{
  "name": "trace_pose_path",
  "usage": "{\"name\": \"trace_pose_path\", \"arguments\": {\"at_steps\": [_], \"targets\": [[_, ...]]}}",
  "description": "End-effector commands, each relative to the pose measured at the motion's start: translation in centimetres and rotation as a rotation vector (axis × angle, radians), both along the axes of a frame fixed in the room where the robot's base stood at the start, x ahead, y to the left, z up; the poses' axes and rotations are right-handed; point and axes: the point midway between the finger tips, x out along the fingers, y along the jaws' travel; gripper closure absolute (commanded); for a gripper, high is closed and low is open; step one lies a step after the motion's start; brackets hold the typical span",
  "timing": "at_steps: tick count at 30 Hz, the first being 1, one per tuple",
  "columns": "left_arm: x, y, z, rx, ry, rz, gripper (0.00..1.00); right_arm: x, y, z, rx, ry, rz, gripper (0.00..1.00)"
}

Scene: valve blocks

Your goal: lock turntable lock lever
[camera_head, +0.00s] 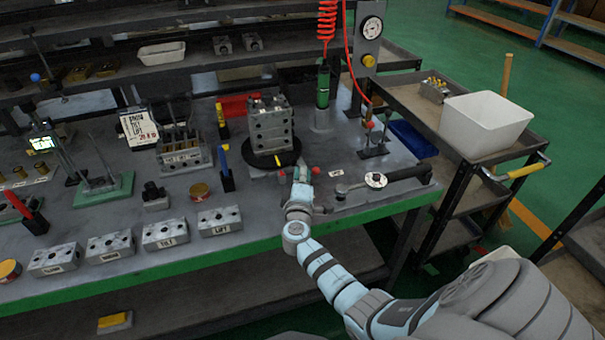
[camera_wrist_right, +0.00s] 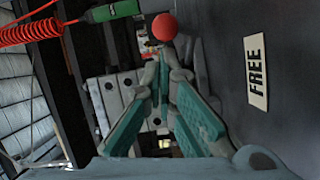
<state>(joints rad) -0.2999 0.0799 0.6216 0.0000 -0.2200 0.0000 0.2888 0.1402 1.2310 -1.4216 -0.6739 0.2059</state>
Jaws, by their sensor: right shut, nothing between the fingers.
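The turntable (camera_head: 257,167) is a black disc on the grey bench. A grey valve block (camera_head: 269,127) stands on it, and the block also shows behind the fingers in the right wrist view (camera_wrist_right: 102,100). The lock lever's red ball knob (camera_head: 316,170) is at the turntable's front right; it shows at the top middle of the right wrist view (camera_wrist_right: 164,27). My right gripper (camera_head: 301,174) is shut and empty, its fingertips just beside the red knob (camera_wrist_right: 163,72). Whether they touch the lever is unclear. The lever's shaft is mostly hidden. My left gripper is out of view.
A white FREE label (camera_head: 336,173) lies right of the knob and reads clearly in the wrist view (camera_wrist_right: 257,73). A torque wrench (camera_head: 400,175) lies to the right. A green cylinder (camera_head: 322,85) with a red coiled hose stands behind. Several small blocks (camera_head: 165,233) line the front left.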

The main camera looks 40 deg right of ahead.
Motion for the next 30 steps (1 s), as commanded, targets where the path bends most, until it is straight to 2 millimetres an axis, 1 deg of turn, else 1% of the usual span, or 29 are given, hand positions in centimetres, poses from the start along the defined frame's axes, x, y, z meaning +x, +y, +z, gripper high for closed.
{"name": "trace_pose_path", "arguments": {"at_steps": [3,5,8,10,12,15,26,29,30], "targets": [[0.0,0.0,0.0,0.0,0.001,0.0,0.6,0.0,0.0,0.0,-0.001,0.0,0.003,1.0],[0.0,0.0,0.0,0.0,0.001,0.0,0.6,-0.2,-0.5,0.0,-0.003,0.001,0.027,1.0],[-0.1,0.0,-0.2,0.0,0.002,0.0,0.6,-0.6,-1.7,-0.1,-0.008,0.002,0.143,1.0],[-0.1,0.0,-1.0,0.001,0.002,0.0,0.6,-0.8,-2.8,-0.3,-0.01,0.003,0.231,1.0],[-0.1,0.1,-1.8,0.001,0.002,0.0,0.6,-0.7,-3.7,-0.4,-0.004,-0.001,0.233,1.0],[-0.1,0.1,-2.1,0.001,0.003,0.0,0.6,-0.7,-4.4,-0.2,-0.002,0.0,0.231,1.0],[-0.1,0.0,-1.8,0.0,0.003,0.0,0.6,-0.7,-4.3,0.0,0.001,0.0,0.23,1.0],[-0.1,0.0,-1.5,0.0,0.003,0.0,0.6,-0.7,-3.6,0.2,0.001,-0.001,0.231,1.0],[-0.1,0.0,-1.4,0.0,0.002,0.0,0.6,-0.6,-3.1,0.4,0.002,-0.001,0.231,1.0]]}}
